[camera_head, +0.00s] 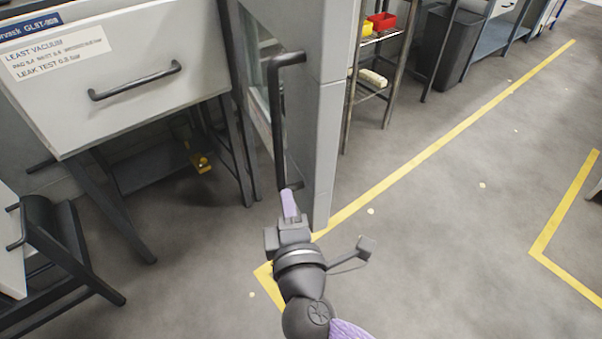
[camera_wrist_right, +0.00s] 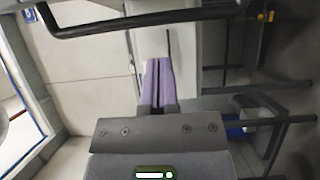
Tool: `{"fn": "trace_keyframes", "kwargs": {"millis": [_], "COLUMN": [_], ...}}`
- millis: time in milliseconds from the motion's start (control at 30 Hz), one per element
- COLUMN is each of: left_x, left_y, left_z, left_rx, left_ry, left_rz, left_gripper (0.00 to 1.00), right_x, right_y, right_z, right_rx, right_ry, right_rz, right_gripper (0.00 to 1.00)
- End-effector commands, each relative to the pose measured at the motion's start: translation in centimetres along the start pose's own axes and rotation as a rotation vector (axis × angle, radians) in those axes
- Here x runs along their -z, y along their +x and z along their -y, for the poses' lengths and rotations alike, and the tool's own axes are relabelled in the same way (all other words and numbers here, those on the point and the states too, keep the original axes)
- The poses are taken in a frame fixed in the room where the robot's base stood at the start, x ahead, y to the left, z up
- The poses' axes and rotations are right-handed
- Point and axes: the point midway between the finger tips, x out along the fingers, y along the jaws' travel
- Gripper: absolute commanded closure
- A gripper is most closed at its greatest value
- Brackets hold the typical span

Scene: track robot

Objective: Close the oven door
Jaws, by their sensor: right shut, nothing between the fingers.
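The oven door (camera_head: 324,150) is a tall light-grey panel in the upper middle of the head view. It appears to stand open, swung out with its thick edge towards me. A long dark bar handle (camera_head: 279,120) runs upright along its left face, beside a glass window. My right gripper (camera_head: 288,196), with pale purple fingers, is at the handle's lower end, near the door's bottom edge. In the right wrist view its fingers (camera_wrist_right: 158,65) are pressed together and empty, with a dark bar (camera_wrist_right: 130,18) crossing above them. I cannot tell whether they touch the door. My left gripper is out of view.
A white drawer-fronted cabinet (camera_head: 120,75) on dark legs stands to the left. A dark chair-like frame (camera_head: 60,245) is at the lower left. A metal rack (camera_head: 372,75) with red and yellow bins stands right of the door. The grey floor (camera_head: 430,240) at right is clear, with yellow lines.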

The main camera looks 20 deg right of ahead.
Motion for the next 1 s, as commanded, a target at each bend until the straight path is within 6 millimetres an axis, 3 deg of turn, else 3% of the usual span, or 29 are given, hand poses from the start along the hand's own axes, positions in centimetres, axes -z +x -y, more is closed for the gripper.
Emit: {"fn": "trace_keyframes", "kwargs": {"millis": [333, 600, 1000], "left_x": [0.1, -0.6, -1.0], "left_y": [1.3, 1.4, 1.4], "left_z": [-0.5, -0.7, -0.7], "left_rx": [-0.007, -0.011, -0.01], "left_ry": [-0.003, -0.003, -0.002], "left_rz": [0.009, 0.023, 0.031], "left_gripper": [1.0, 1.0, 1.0], "right_x": [-0.3, -3.6, -3.9], "right_y": [7.4, 7.9, 8.0], "right_z": [0.2, 0.2, 0.2], "right_rx": [0.001, 0.005, 0.005], "right_ry": [-0.001, -0.001, 0.001], "right_rz": [0.001, -0.001, -0.003], "right_gripper": [1.0, 1.0, 1.0]}}
